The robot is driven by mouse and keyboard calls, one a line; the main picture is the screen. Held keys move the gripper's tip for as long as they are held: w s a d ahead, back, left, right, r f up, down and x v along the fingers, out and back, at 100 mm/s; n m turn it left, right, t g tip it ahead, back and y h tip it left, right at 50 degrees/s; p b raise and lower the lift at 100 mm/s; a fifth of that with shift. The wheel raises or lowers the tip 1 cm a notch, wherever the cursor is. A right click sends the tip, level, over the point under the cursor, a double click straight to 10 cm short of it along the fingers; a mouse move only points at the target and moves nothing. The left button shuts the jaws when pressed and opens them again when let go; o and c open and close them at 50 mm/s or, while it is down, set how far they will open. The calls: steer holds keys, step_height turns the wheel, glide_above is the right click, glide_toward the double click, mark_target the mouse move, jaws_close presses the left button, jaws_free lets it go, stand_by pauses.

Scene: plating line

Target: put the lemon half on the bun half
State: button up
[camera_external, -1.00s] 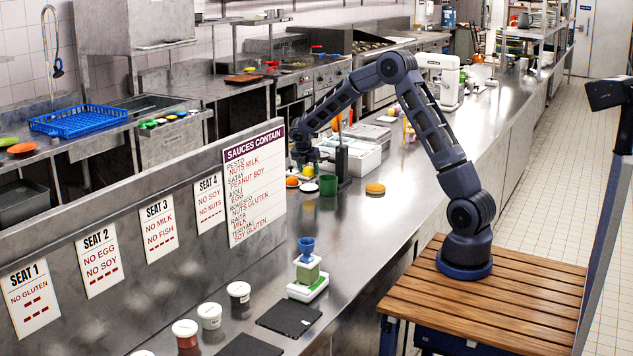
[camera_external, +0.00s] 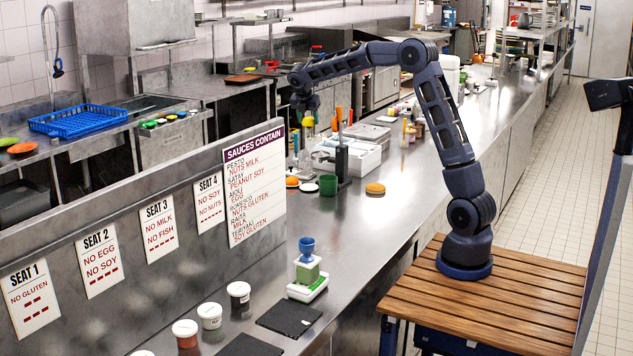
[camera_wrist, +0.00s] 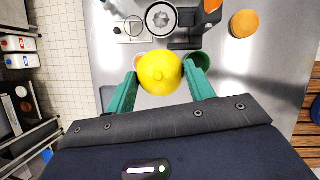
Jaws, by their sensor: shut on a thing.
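The lemon half (camera_wrist: 160,73) is yellow and sits between the green fingers of my gripper (camera_wrist: 161,70) in the wrist view. My gripper is shut on it. The bun half (camera_external: 375,188) is a round orange-tan disc lying on the counter, to the right of and below my gripper. It also shows in the wrist view at the upper right (camera_wrist: 244,24), apart from the gripper, with nothing on it.
The allergen board (camera_external: 255,180) edges the counter. Counter around the bun is clear.

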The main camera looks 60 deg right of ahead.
step_height(320, 180, up, 13)
glide_above(376, 184)
steer(key=a, duration=0.2)
steer(key=f, duration=3.8)
steer(key=shift+s+d+f, duration=0.1)
steer(key=shift+s+f, duration=0.15)
steer(key=shift+s, duration=0.05)
steer(key=shift+f, duration=0.1)
steer(key=o, duration=1)
